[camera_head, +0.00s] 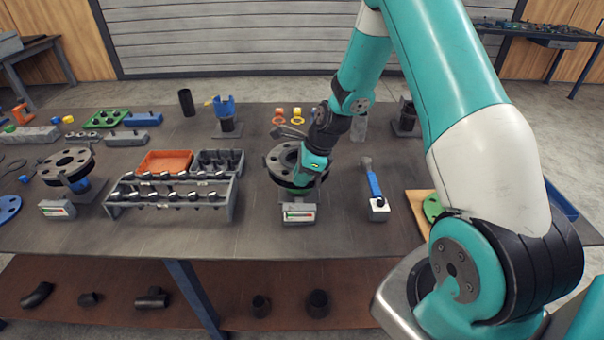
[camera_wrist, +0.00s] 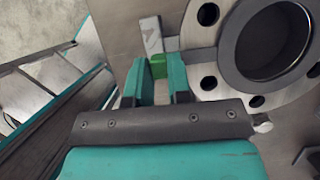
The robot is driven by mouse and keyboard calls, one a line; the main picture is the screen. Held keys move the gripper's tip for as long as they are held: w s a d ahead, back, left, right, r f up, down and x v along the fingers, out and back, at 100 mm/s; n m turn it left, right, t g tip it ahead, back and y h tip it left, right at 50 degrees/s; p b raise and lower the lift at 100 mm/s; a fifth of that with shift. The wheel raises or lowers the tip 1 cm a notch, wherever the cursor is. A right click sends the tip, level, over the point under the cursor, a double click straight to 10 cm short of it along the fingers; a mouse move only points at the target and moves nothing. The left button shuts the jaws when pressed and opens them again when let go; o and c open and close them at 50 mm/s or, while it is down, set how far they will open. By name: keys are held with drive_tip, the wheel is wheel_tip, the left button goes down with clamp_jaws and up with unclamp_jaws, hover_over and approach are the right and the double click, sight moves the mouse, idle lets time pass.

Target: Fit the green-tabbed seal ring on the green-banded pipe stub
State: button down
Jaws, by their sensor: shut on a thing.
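My gripper (camera_wrist: 160,84) is shut on a small green tab (camera_wrist: 158,66), which shows between its two teal fingers in the wrist view. The grey flange (camera_wrist: 208,49), with bolt holes around a dark round bore, lies right of the fingers. In the head view my gripper (camera_head: 305,179) is at the front right of this flanged stub (camera_head: 276,159) and partly covers it.
A label stand (camera_head: 299,214) is in front of the stub. A rack of bolts (camera_head: 172,193) is to its left, and a blue-handled tool (camera_head: 374,186) to its right. A second flanged stub (camera_head: 67,164) stands at the left. Bare table lies along the front edge.

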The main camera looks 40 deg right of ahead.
drive_tip(key=c, duration=1)
unclamp_jaws()
drive_tip(key=shift+r, duration=0.1)
drive_tip(key=a+p+v, duration=0.1)
drive_tip(key=p+v, duration=0.1)
drive_tip(key=v, duration=0.6)
drive_tip(key=w+a+r+p+v, duration=0.1)
drive_tip(key=p+v, duration=0.2)
drive_tip(key=v, duration=0.6)
drive_tip(key=w+p+v, duration=0.1)
drive_tip(key=p+v, duration=0.2)
drive_tip(key=v, duration=0.5)
drive_tip(key=shift+a+r, duration=0.35)
drive_tip(key=shift+r, duration=0.1)
